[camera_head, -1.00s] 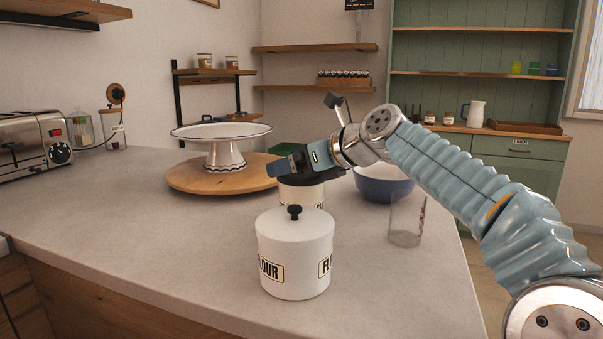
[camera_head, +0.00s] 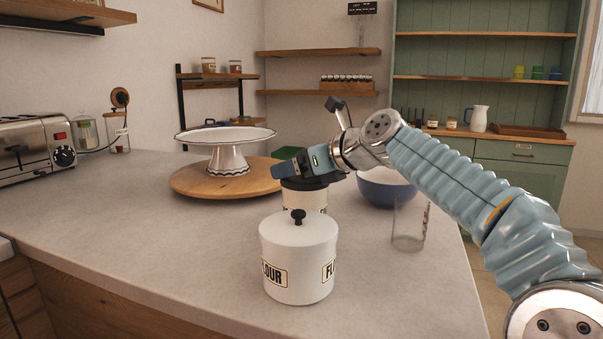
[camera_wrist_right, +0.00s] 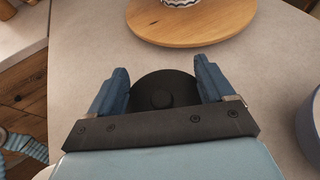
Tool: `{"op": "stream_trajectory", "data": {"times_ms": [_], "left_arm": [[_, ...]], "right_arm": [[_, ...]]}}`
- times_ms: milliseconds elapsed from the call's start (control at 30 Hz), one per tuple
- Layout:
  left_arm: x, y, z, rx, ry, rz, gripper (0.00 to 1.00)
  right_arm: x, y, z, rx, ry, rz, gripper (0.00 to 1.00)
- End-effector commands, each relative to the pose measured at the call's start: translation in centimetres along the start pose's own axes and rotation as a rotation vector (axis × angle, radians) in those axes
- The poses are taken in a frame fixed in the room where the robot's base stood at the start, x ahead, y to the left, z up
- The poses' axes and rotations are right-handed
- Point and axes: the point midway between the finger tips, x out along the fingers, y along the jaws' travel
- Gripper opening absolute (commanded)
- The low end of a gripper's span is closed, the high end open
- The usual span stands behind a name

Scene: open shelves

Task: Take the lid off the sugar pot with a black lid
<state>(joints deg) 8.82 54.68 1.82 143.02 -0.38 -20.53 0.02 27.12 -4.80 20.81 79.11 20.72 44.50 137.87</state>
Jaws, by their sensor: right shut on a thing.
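The sugar pot with a black lid, a white pot (camera_head: 304,198), stands behind the flour pot, which hides its lower part. Only a piece of its label shows. Its black lid (camera_wrist_right: 155,92) lies between the fingers of my right gripper (camera_wrist_right: 160,83) in the right wrist view, with its round knob facing up. In the head view my right gripper (camera_head: 289,169) is shut on the lid at the pot's top. I cannot tell whether the lid touches the pot's rim.
A white flour pot (camera_head: 298,262) with a black knob stands in front. A cake stand (camera_head: 228,155) on a round wooden board (camera_head: 190,182) is at left, a blue bowl (camera_head: 380,190) and a clear glass (camera_head: 408,228) at right. The front left counter is bare.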

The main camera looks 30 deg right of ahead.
Motion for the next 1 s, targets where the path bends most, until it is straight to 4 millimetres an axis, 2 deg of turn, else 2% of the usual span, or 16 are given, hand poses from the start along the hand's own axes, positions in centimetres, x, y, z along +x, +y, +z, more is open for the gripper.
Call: {"op": "stream_trajectory", "data": {"times_ms": [33, 133, 167, 200, 233, 267, 333, 633, 800, 1000], "left_arm": [[0.1, 0.0, 0.0, 0.000, 0.000, 0.000, 0.43], [0.1, 0.0, 0.0, 0.000, 0.000, 0.000, 0.43], [0.1, 0.0, 0.0, 0.000, 0.000, 0.000, 0.43], [0.1, 0.0, 0.0, 0.000, 0.000, 0.000, 0.43], [0.1, 0.0, 0.0, 0.000, 0.000, 0.000, 0.43], [0.1, 0.0, 0.0, 0.000, 0.000, 0.000, 0.43], [0.1, 0.0, 0.0, 0.000, 0.000, 0.000, 0.43], [0.1, 0.0, 0.0, 0.000, 0.000, 0.000, 0.43], [0.1, 0.0, 0.0, 0.000, 0.000, 0.000, 0.43], [0.0, 0.0, 0.0, 0.000, 0.000, 0.000, 0.43]], "right_arm": [[0.3, 0.0, -0.7, 0.003, 0.019, 0.006, 0.52], [0.2, 0.0, -0.3, 0.003, 0.020, 0.007, 0.51], [0.1, 0.0, -0.1, 0.003, 0.019, 0.007, 0.44], [0.0, 0.0, 0.3, 0.002, 0.018, 0.007, 0.30], [-0.2, 0.0, 0.7, 0.002, 0.017, 0.006, 0.09], [-0.3, 0.0, 1.1, 0.002, 0.017, 0.007, 0.00], [-0.9, 0.0, 2.4, 0.001, 0.013, 0.005, 0.00], [-8.1, -0.5, 6.3, 0.000, 0.006, 0.001, 0.00], [-12.3, -0.8, 6.3, 0.002, 0.007, -0.001, 0.00], [-15.7, -1.0, 6.4, 0.002, 0.007, 0.001, 0.00]]}}
